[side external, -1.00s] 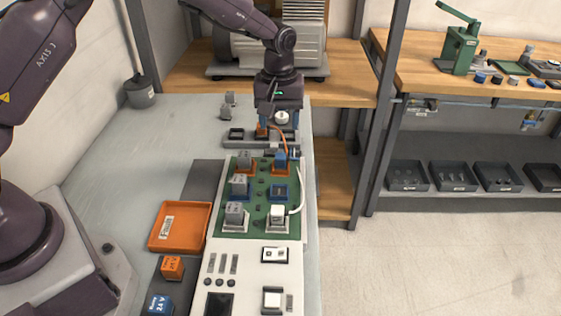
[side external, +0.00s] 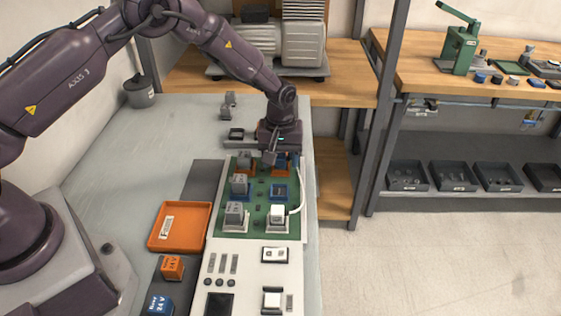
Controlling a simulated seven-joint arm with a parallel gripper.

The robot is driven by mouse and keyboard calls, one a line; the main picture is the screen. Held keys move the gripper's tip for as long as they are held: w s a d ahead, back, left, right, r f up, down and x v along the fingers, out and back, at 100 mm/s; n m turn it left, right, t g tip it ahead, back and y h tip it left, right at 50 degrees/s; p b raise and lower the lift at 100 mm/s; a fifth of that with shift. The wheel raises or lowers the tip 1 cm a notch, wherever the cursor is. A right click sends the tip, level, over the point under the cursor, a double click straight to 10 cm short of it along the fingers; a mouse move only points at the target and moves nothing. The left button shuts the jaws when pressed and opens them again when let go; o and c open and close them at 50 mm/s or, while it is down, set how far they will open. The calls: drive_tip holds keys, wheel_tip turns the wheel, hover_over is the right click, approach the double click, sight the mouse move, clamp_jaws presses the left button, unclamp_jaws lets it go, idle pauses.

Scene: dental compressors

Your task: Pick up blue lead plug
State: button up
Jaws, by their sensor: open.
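My gripper (side external: 284,159) is open and points down at the far end of the green board (side external: 260,206). It is over the board's far right corner, close to a relay block in an orange socket (side external: 281,167). A white lead (side external: 299,190) curves up the board's right edge toward my gripper. A small patch of blue (side external: 295,161) shows beside the gripper. I cannot tell whether it is the blue lead plug or a blue fingertip. The gripper hides most of this corner, and no gap between the fingers can be made out.
Grey relays stand along the board's left side, one in a blue-edged socket (side external: 239,185). An empty blue socket (side external: 279,192) and a white block (side external: 277,213) are on the right. An orange tray (side external: 180,227) lies left of the board. The grey bench (side external: 120,170) is clear farther left.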

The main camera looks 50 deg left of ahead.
drive_tip(key=shift+c, duration=0.4)
drive_tip(key=c, duration=0.9)
